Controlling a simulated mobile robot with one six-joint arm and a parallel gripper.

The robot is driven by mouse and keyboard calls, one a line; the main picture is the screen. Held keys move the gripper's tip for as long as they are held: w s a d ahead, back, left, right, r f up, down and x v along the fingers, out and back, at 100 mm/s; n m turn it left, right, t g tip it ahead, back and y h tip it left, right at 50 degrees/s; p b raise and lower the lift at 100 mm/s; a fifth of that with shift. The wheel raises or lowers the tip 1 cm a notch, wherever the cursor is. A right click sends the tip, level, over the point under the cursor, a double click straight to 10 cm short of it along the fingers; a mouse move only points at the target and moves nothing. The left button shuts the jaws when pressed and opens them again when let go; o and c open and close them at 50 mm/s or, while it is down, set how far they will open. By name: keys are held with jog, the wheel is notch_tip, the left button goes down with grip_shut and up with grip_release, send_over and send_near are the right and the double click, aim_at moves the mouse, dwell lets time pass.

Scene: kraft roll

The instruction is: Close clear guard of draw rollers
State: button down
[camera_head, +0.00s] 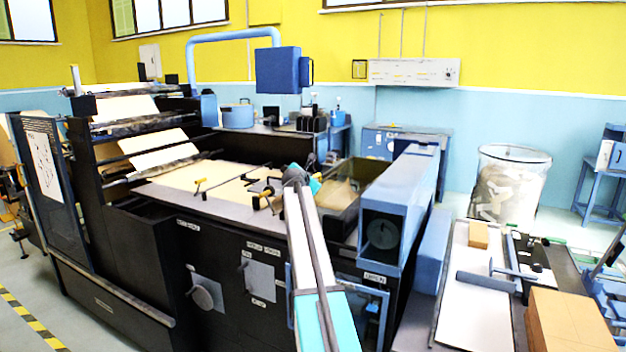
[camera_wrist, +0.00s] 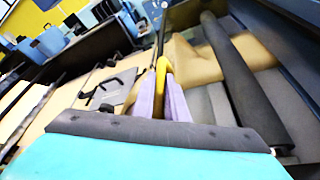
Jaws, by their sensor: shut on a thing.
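My gripper (camera_wrist: 160,92) shows in the wrist view with its two pale purple fingers shut on a slim yellow handle (camera_wrist: 161,70). In the head view my arm reaches over the machine and hides the fingertips and the handle. The clear guard (camera_head: 350,170) of the draw rollers appears there as a see-through, dark-edged panel just right of my gripper, with brown paper behind it. Its exact angle is hard to tell. In the wrist view a dark roller (camera_wrist: 238,80) runs beside the handle, with brown paper and grey rollers (camera_wrist: 205,105) around it.
A blue housing (camera_head: 400,205) stands right of the guard. The flat paper web (camera_head: 215,175) with small yellow-ended levers (camera_head: 200,184) lies to the left. A blue box on a curved arm (camera_head: 278,70) hangs above the back. A clear waste bin (camera_head: 512,185) stands far right.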

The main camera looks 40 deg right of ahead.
jog(key=shift+a+f, duration=0.1)
jog(key=shift+f, duration=0.2)
jog(key=c, duration=1.8)
grip_release()
jog(key=shift+o, duration=0.2)
jog(key=shift+s+r, duration=0.1)
jog(key=shift+b+v, duration=1.35)
jog(key=shift+v, duration=5.5)
